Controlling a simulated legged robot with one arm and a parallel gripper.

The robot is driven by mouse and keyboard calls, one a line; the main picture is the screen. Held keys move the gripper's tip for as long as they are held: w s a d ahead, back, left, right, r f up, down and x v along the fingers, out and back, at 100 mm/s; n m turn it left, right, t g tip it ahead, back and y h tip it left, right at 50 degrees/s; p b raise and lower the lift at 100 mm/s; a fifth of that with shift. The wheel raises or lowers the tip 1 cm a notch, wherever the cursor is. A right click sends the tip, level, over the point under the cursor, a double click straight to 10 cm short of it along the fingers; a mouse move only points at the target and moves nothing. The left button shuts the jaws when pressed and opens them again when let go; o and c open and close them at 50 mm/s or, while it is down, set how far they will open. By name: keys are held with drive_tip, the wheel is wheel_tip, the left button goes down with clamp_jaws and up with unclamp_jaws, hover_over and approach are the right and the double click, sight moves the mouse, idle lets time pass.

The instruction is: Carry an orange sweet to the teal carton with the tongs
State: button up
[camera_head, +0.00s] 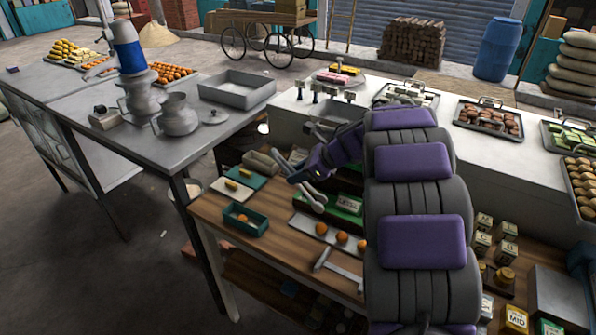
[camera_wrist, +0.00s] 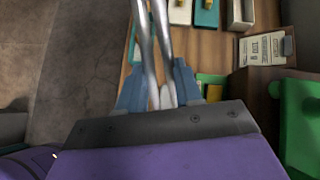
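My gripper (camera_wrist: 160,88) is shut on silver tongs (camera_wrist: 163,40), which stretch away past the top edge of the wrist view. In the head view the tongs (camera_head: 312,195) hang above the wooden bench; no sweet shows between their arms, but the tips are small there. The open teal carton (camera_head: 262,226) stands near the bench's left edge, left of the tongs, with a small orange thing inside. Three orange sweets (camera_head: 341,237) sit in a row on a pale tray (camera_head: 302,224), right of the carton and partly close to my arm.
A silver T-shaped tool (camera_head: 335,266) lies in front of the tray. Teal and white pieces with yellow items (camera_head: 232,185) lie behind the carton. A green box (camera_head: 348,204) stands near the tongs. A grey metal table (camera_head: 100,95) is at left.

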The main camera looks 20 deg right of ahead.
wheel_tip(320, 180, down, 9)
drive_tip(key=b, duration=0.4)
drive_tip(key=shift+d, duration=0.2)
drive_tip(key=shift+o, duration=0.2)
drive_tip(key=c, duration=0.5)
wheel_tip(320, 180, up, 12)
drive_tip(key=p, duration=0.3)
drive_tip(key=shift+p, duration=0.3)
idle(0.3)
drive_tip(key=shift+r, duration=0.15)
